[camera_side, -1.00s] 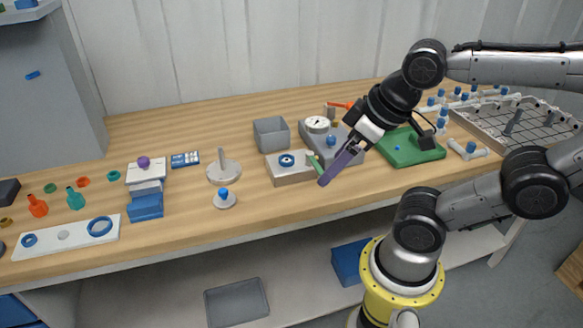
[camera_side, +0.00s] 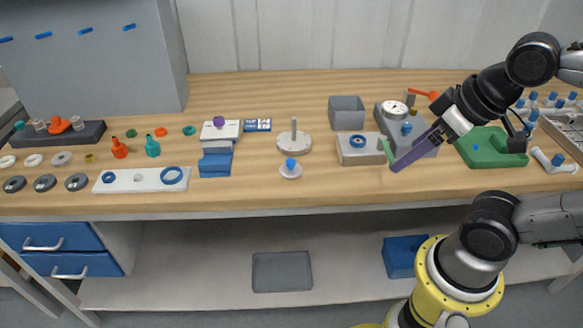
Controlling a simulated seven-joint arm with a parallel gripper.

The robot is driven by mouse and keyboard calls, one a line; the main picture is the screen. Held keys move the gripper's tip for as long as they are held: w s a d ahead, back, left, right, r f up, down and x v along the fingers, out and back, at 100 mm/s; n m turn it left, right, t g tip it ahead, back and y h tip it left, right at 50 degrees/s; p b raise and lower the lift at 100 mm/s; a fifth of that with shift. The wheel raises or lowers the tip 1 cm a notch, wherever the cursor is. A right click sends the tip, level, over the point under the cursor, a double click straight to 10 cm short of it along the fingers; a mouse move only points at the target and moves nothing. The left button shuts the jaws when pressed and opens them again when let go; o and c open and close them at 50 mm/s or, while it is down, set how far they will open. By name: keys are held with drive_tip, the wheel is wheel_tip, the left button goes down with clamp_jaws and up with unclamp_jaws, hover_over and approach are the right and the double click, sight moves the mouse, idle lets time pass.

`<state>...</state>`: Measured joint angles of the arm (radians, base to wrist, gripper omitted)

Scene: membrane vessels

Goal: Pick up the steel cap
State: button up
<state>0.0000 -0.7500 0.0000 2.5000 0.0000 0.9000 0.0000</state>
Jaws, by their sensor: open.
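Several small round caps or rings lie at the far left of the bench: three dark grey ones with lighter centres in a front row (camera_side: 45,183), and a grey one (camera_side: 61,158) behind them beside two whitish ones (camera_side: 33,160). I cannot tell for sure which is the steel cap. My gripper (camera_side: 391,160), with a purple finger and a green finger, is open and appears empty. It hangs over the right half of the bench, by the right edge of a light grey block (camera_side: 346,157) with a blue ring, far from the caps.
A white plate with blue rings (camera_side: 110,182), orange and teal bottles (camera_side: 119,148), blue blocks (camera_side: 214,167) and a steel post on a round base (camera_side: 294,148) stand between gripper and caps. A dark rack (camera_side: 85,134) is behind the caps. A gauge (camera_side: 394,107) and green board (camera_side: 483,152) are right.

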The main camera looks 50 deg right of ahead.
drive_tip(key=shift+o, duration=0.9)
